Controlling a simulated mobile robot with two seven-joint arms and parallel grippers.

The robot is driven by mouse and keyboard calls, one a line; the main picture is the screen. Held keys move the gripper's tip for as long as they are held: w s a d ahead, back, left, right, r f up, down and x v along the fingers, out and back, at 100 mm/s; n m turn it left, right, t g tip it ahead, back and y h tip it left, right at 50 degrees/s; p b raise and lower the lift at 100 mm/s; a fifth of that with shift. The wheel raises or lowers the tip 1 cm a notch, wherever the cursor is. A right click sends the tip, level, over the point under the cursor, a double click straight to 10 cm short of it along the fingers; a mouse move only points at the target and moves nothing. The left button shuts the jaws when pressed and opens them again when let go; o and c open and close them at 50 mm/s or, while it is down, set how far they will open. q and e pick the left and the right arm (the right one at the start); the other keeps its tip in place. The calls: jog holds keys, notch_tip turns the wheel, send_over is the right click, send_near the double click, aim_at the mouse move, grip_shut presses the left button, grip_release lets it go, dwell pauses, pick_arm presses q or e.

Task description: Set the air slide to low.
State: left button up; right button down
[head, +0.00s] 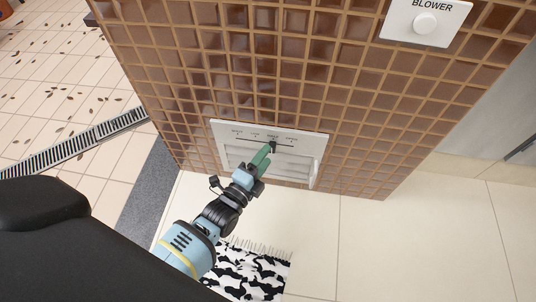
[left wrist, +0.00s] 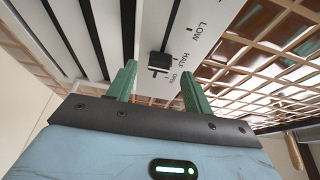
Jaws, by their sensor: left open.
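The air slide is a white wall panel (head: 316,160) with a dark horizontal slot, a row of labels above it and vents below. Its small black knob (head: 272,147) stands by the HALF label in the head view. In the left wrist view the knob (left wrist: 158,62) sits in the slot near the HALF mark, with LOW farther up and OPEN nearer. My left gripper (head: 266,157) is at the panel, its green fingers open. In the left wrist view the fingertips (left wrist: 158,74) appear on either side of the knob; contact cannot be told. My right gripper is not in view.
The panel is set in a brown tiled wall (head: 280,80). A white BLOWER plate (head: 428,22) with a round knob is higher up at the right. A black-and-white patterned mat (head: 250,272) lies on the floor below. The tiled floor at the right is clear.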

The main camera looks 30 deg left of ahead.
pick_arm(q)
jog(key=shift+w+d+b, duration=0.15)
jog(key=shift+w+b, duration=0.2)
jog(key=shift+w, duration=0.75)
grip_shut()
